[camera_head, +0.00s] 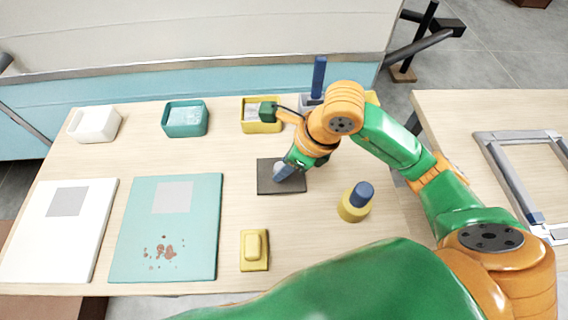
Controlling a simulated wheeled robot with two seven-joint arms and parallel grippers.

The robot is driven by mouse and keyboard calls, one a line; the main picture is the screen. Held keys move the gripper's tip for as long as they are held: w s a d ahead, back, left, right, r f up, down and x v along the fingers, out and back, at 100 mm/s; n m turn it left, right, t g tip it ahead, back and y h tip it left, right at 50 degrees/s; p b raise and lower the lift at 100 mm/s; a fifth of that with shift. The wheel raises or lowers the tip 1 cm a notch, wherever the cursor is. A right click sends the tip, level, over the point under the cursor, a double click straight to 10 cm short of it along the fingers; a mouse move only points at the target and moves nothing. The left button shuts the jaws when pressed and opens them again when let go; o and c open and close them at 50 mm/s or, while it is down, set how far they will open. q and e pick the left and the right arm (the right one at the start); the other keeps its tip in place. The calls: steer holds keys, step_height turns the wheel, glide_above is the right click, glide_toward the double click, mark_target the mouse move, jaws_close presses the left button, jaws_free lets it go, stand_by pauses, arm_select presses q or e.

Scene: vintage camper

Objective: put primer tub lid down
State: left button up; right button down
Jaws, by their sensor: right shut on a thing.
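My right gripper (284,172) points down at the middle of the table, with its jaws shut on a small pale piece (278,169). I take this piece to be part of the primer tub lid, though the fingers hide most of it. A flat dark grey rectangle (265,186) lies on the table right under the fingertips. I cannot tell whether it is the lid's own plate or a mat beneath it, nor whether the held piece touches it. My left gripper is not in view.
White (94,126), teal (185,120) and yellow (262,128) open tubs stand along the back. A blue upright handle (319,76) rises behind my wrist. A yellow block (254,250) and a blue-topped yellow piece (354,206) stand nearby. White (50,245) and teal (180,235) panels lie left.

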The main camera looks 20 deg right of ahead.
steer(key=shift+s+f, duration=0.15)
steer(key=shift+f, duration=0.35)
steer(key=shift+f, duration=0.2)
steer(key=c, duration=0.6)
jaws_free()
steer(key=shift+o, duration=0.2)
steer(key=shift+r, duration=0.2)
steer(key=v, duration=1.2)
